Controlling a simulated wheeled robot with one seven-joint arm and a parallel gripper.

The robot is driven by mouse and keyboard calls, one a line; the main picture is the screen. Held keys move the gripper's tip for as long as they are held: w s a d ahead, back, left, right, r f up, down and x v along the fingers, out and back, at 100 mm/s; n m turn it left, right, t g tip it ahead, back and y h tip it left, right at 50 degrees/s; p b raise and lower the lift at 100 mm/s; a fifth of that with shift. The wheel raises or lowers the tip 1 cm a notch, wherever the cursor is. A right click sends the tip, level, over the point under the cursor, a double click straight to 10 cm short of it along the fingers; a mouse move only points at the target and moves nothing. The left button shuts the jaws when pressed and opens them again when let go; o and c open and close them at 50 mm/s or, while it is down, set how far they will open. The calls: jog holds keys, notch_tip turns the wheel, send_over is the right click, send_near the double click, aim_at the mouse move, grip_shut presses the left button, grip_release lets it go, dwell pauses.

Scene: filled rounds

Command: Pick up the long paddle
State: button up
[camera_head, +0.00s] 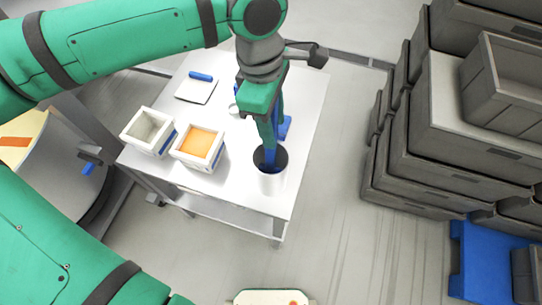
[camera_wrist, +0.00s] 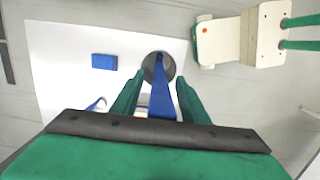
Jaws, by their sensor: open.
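The long paddle (camera_head: 270,157) is blue and stands in a pale cylinder (camera_head: 271,183) with a dark inside, near the table's front right edge. In the wrist view the paddle (camera_wrist: 162,98) reaches up from the cylinder's round mouth (camera_wrist: 169,68) towards the camera. My gripper (camera_head: 268,138) points down above the cylinder. In the wrist view its green fingers (camera_wrist: 158,92) are open, one on each side of the paddle, with gaps visible. The paddle's lower end is hidden in the cylinder.
The white table (camera_head: 235,185) also holds a white bin with orange contents (camera_head: 199,142), a pale bin (camera_head: 149,129), a blue-handled scraper (camera_head: 197,90) and a blue block (camera_wrist: 104,61). Grey crates (camera_head: 470,120) are stacked at right, beyond clear floor.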

grip_shut()
jog(key=shift+r, duration=0.1)
